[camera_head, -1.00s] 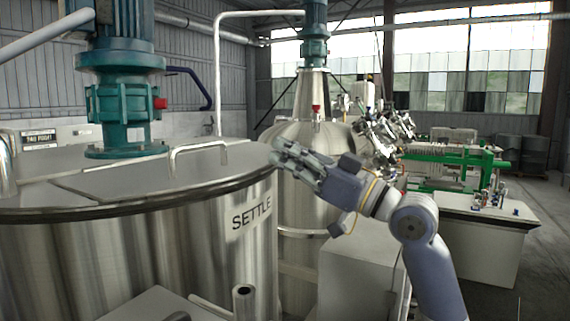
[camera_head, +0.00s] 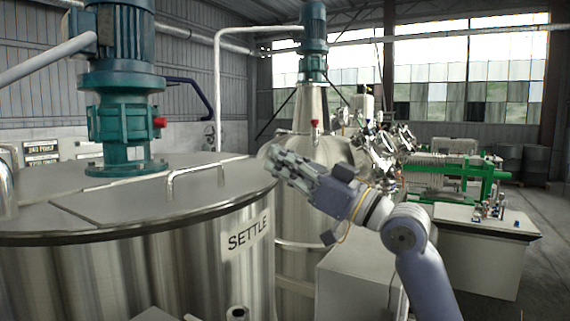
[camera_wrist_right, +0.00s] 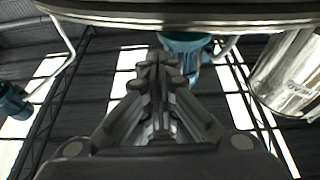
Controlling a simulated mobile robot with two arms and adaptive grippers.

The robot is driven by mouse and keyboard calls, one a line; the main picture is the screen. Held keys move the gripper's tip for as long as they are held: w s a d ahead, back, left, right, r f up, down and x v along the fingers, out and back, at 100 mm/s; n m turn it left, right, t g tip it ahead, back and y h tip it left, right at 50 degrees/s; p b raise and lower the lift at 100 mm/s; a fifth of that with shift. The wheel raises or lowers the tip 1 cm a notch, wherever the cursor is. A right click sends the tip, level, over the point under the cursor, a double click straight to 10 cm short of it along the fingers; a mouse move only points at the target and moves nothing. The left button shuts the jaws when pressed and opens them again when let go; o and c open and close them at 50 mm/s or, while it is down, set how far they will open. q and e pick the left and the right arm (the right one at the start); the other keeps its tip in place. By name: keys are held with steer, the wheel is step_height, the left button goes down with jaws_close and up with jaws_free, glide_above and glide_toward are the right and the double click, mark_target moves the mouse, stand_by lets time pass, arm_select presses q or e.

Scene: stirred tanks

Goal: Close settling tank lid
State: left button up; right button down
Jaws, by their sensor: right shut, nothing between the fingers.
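The settling tank (camera_head: 150,270) is a large steel drum marked SETTLE at the left of the head view. Its flat lid (camera_head: 115,205) lies level on the rim, with a seam across it. A bent bar handle (camera_head: 195,180) stands on the lid near its right side. My right gripper (camera_head: 272,158) is shut and empty, beside the right edge of the lid and apart from the handle. In the right wrist view the gripper (camera_wrist_right: 160,65) points toward a curved metal rim (camera_wrist_right: 190,20) across the top. My left gripper is not in view.
A teal motor (camera_head: 122,90) stands on the tank top. A second steel tank (camera_head: 310,140) with its own motor is behind my right gripper. A grey box (camera_head: 350,265) stands below my right arm. A bench with green equipment (camera_head: 455,170) is at the right, with open floor beyond.

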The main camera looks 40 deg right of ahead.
arm_select(q)
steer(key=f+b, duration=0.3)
steer(key=b, duration=0.1)
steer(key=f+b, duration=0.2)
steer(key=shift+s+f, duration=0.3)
arm_select(e)
steer(key=r+v, duration=0.1)
steer(key=v, duration=0.8)
steer(key=shift+s+d, duration=0.2)
steer(key=shift+s, duration=0.4)
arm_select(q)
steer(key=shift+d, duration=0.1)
arm_select(e)
steer(key=shift+r, duration=0.15)
